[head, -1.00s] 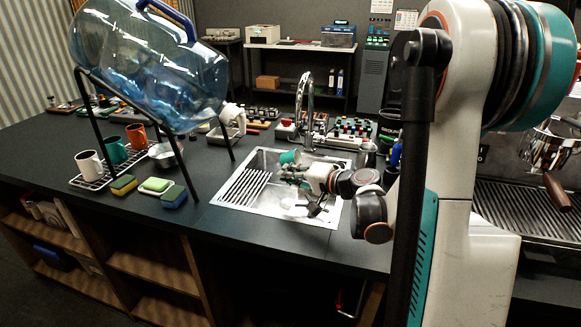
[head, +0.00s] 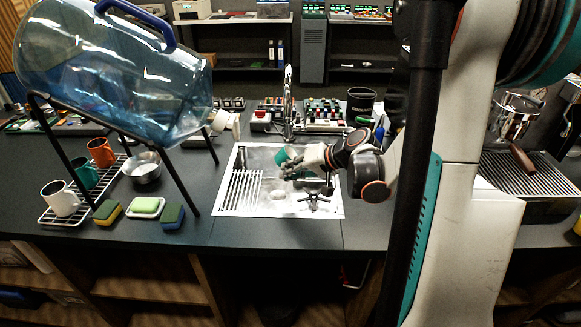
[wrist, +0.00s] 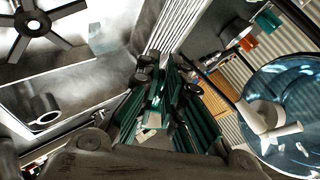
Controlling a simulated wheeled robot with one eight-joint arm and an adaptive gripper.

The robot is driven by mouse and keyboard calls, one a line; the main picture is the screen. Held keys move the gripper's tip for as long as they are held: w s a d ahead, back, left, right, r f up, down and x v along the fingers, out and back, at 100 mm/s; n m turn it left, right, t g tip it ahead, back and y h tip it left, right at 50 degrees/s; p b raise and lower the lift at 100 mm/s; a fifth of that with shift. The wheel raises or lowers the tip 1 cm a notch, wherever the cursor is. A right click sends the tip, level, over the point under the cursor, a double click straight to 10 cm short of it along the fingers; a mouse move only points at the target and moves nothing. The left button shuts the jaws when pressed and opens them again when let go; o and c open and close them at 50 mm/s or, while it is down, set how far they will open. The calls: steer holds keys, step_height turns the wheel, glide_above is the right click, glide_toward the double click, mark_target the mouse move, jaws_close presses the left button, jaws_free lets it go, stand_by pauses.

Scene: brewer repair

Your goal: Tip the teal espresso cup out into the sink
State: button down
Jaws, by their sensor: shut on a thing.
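The sink (wrist: 90,85) lies at the left of that view.
The tap (head: 288,105) stands behind the sink. A black star-shaped piece (head: 313,201) lies at the sink's right. A large blue bottle (head: 110,75) on a black stand, sponges (head: 107,212) and a rack with mugs (head: 62,199) are at the left.

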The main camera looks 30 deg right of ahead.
steer(key=shift+w+a+r+n+g+h+p, duration=0.2)
steer(key=shift+r+g+h+p, duration=0.35)
steer(key=shift+p, duration=0.8)
steer(key=shift+w+a+r+n+g+h+p, duration=0.2)
steer(key=shift+g+h+p, duration=0.55)
steer(key=shift+p, duration=0.6)
steer(key=shift+w+a+f+n+g+h, duration=0.15)
steer(key=shift+a+f+g+h, duration=0.1)
steer(key=shift+g+h, duration=0.35)
steer(key=shift+a+f+n+g+h, duration=0.1)
steer(key=shift+f+n+g+h, duration=0.15)
steer(key=shift+h, duration=0.55)
steer(key=shift+w+a+f+n+g+h, duration=0.1)
steer(key=shift+a+f+g+h, duration=0.1)
steer(key=shift+g+h, duration=0.4)
